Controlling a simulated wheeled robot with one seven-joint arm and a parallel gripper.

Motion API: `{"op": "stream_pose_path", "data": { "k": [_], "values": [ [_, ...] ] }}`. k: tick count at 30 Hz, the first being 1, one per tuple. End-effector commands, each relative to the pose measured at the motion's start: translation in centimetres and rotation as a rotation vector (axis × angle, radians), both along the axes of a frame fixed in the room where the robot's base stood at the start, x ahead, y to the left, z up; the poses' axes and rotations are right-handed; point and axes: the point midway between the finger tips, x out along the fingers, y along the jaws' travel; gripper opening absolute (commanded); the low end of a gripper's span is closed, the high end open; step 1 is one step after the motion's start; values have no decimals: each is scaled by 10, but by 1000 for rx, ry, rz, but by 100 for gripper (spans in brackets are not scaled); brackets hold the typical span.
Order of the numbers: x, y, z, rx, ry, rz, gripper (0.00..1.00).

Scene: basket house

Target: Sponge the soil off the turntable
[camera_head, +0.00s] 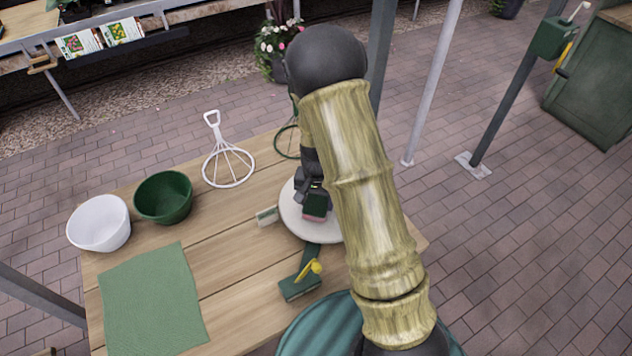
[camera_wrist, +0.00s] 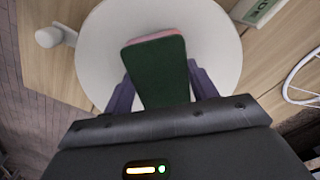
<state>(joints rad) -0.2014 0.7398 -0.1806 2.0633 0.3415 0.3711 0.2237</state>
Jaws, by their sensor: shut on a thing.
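The turntable (camera_head: 291,220) is a round pale disc on the wooden table, partly hidden by my arm in the head view. It fills the middle of the wrist view (camera_wrist: 100,50), and its visible top looks plain white, with no soil that I can make out. My gripper (camera_head: 312,197) is over the turntable and shut on a sponge with a dark green face and a pink layer (camera_wrist: 158,72). The sponge also shows in the head view (camera_head: 315,207). It is at or just above the disc; I cannot tell whether it touches. The part of the disc beneath the sponge is hidden.
A green bowl (camera_head: 163,197), white bowl (camera_head: 99,223), green cloth (camera_head: 152,300) and white wire stand (camera_head: 229,166) occupy the left side.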

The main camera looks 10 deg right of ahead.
Motion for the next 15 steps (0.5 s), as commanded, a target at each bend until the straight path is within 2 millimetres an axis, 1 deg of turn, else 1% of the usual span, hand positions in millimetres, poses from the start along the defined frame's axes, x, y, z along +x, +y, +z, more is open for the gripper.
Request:
{"op": "stream_pose_path", "data": {
  "k": [1,15],
  "values": [
    [1,0,13,1,-5,-1,36],
    [1,-1,55,0,-4,-2,36]
  ]
}}
